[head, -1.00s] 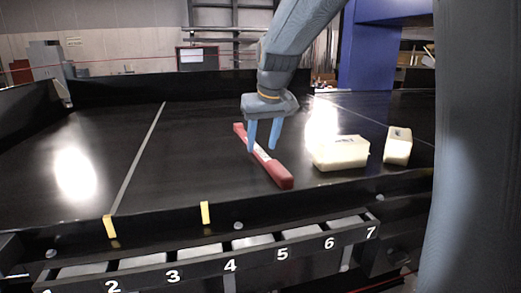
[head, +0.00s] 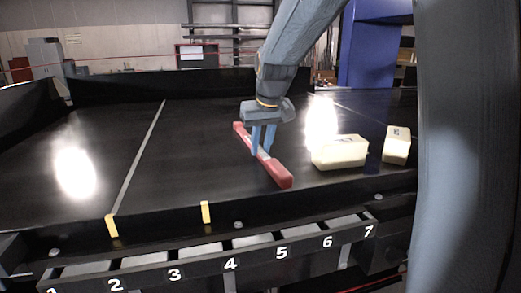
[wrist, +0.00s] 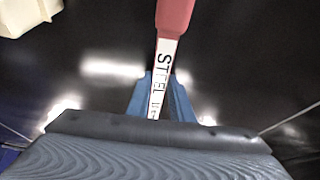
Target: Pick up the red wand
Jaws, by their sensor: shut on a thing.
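The red wand (head: 276,172) lies on the black conveyor belt, slanting from back left to front right. It has red ends and a white label in the middle. My gripper (head: 263,151) is over the wand's middle, with its blue fingers down on either side and shut on it. In the wrist view, the wand (wrist: 174,18) runs down between the blue fingers (wrist: 160,95), and its white label reads "STEEL" with further letters partly hidden by my gripper. The wand appears to rest on the belt.
Two cream blocks (head: 340,152) (head: 397,145) sit on the belt right of the wand. A numbered rack of trays (head: 200,258) runs along the front, below the conveyor's raised edge with yellow tabs (head: 206,212). The belt (head: 95,145) left of the wand is clear.

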